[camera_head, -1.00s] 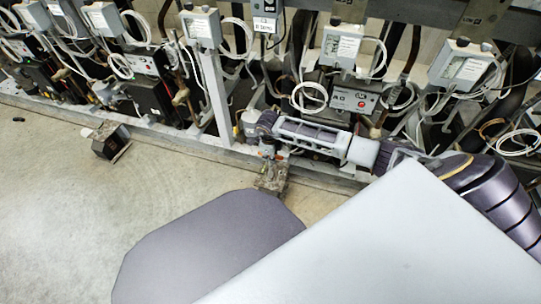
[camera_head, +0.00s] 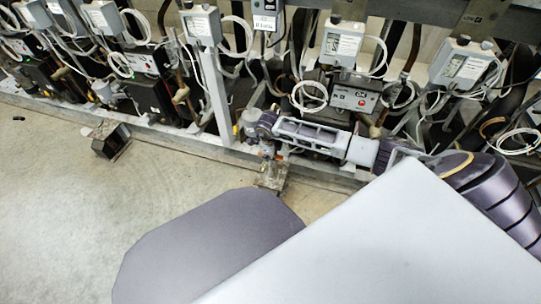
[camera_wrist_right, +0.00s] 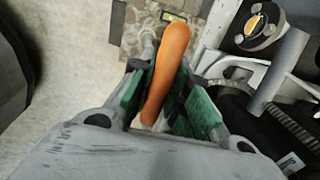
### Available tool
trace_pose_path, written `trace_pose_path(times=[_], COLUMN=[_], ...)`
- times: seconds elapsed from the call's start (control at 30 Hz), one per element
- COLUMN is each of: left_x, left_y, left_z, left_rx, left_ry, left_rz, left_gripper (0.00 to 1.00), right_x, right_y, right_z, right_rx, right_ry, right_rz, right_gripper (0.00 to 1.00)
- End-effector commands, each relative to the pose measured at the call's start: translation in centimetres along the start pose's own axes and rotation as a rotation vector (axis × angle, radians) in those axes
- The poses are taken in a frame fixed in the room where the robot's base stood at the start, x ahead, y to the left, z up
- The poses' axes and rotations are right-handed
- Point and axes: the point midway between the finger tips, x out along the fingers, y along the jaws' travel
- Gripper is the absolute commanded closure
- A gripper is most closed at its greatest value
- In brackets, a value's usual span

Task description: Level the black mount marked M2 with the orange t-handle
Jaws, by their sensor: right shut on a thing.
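The orange t-handle (camera_wrist_right: 168,70) lies between the green-padded fingers of my right gripper (camera_wrist_right: 165,110) in the right wrist view; the gripper is shut on it. In the head view my right gripper (camera_head: 267,150) is low at the rack's front edge, just above a mount (camera_head: 272,178) on the floor. In the wrist view a small yellow-green level vial (camera_wrist_right: 173,17) shows beyond the handle. The handle's lower end is hidden, so I cannot tell whether it engages the mount. No M2 marking is readable. My left gripper is not in view.
Another dark mount (camera_head: 111,140) stands at the rack's foot further left. The rack's grey rail (camera_head: 200,145) runs behind, with compressors, cables and grey control boxes (camera_head: 342,42) above. The concrete floor (camera_head: 70,200) in front is clear.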

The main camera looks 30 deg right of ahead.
Motion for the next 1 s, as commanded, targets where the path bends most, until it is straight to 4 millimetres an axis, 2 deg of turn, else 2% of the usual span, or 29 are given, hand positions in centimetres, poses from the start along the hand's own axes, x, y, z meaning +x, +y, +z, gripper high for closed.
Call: trace_pose_path(times=[1.0], left_x=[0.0], left_y=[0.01], left_z=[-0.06], left_rx=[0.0], left_ry=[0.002], left_rz=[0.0], left_gripper=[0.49], right_x=[0.62], right_y=[0.08], right_z=[0.02], right_rx=[0.0], right_ry=[-0.001], right_rz=[-0.001], right_gripper=[1.0])
